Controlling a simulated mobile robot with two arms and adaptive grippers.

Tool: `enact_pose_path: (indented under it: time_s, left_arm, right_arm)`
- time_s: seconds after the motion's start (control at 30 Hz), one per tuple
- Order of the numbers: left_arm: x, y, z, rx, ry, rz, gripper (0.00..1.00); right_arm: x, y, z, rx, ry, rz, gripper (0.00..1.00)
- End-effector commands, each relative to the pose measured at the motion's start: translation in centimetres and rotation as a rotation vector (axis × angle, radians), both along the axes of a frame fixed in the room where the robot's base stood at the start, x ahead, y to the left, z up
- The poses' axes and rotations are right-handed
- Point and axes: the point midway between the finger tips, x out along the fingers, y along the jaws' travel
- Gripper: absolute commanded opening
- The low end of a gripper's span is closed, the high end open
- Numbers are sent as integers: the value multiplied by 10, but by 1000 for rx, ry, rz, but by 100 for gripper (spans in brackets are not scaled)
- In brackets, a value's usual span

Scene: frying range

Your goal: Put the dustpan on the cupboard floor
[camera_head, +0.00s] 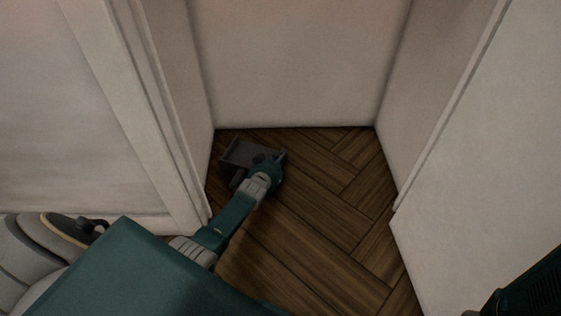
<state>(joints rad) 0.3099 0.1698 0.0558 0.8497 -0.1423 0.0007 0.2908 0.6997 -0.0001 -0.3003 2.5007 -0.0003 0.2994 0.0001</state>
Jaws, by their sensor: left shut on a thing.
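The dustpan (241,153) is a dark grey, flat-sided thing at the back left of the cupboard, close to the left wall. My left gripper (262,166) reaches into the cupboard from the lower left and is shut on the dustpan. The gripper and wrist hide part of the dustpan. I cannot tell whether the dustpan touches the floor or is held just above it. The cupboard floor (335,210) is dark brown wood in a herringbone pattern. My right gripper is not in view.
The cupboard's pale back wall (300,65), left wall (182,80) and right wall (418,90) enclose the floor. A pale panel (490,150) stands on the right. The middle and right of the cupboard floor are clear.

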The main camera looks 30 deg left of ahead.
Motion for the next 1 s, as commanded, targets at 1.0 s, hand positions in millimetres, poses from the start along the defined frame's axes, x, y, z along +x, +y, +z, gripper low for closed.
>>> enact_pose_path:
  time_s: [1.0]
  left_arm:
    - [-57,-10,33,-2,4,0,19]
  right_arm:
    - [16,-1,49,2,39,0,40]
